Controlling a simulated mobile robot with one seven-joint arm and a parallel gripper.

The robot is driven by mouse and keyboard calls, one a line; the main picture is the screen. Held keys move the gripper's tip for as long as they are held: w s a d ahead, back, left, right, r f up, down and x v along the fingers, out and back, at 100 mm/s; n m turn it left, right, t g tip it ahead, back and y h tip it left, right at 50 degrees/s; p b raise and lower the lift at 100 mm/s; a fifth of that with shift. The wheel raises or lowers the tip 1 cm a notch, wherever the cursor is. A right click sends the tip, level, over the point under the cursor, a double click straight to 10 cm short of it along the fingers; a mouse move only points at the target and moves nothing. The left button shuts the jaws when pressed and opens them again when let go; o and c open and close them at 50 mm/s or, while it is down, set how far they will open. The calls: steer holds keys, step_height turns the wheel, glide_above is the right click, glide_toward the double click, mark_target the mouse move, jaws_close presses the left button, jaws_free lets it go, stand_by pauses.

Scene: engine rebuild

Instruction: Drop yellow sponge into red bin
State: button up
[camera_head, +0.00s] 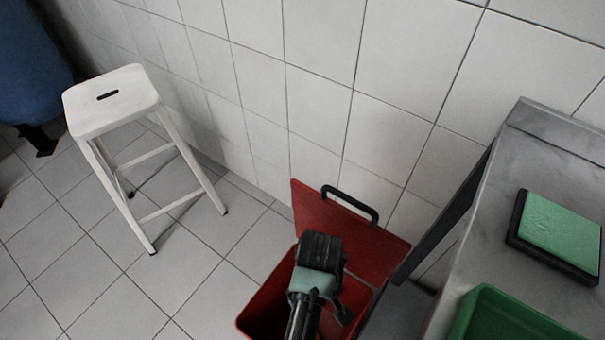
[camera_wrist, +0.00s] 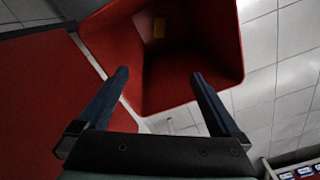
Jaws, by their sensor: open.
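The red bin (camera_head: 262,307) stands on the floor by the wall, with its red lid (camera_head: 350,235) swung open. In the wrist view the bin (camera_wrist: 108,35) shows its dark inside.
A white stool (camera_head: 112,98) stands at left on the tiled floor. At right is a grey metal table (camera_head: 478,235) with a green pad in a black tray (camera_head: 556,235) and a green container (camera_head: 490,310). A blue object (camera_head: 30,60) is at the far left. Floor between stool and bin is clear.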

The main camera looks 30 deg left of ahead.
step_height(320, 180, up, 6)
steer(key=shift+f+p, duration=0.15)
steer(key=shift+p, duration=0.6)
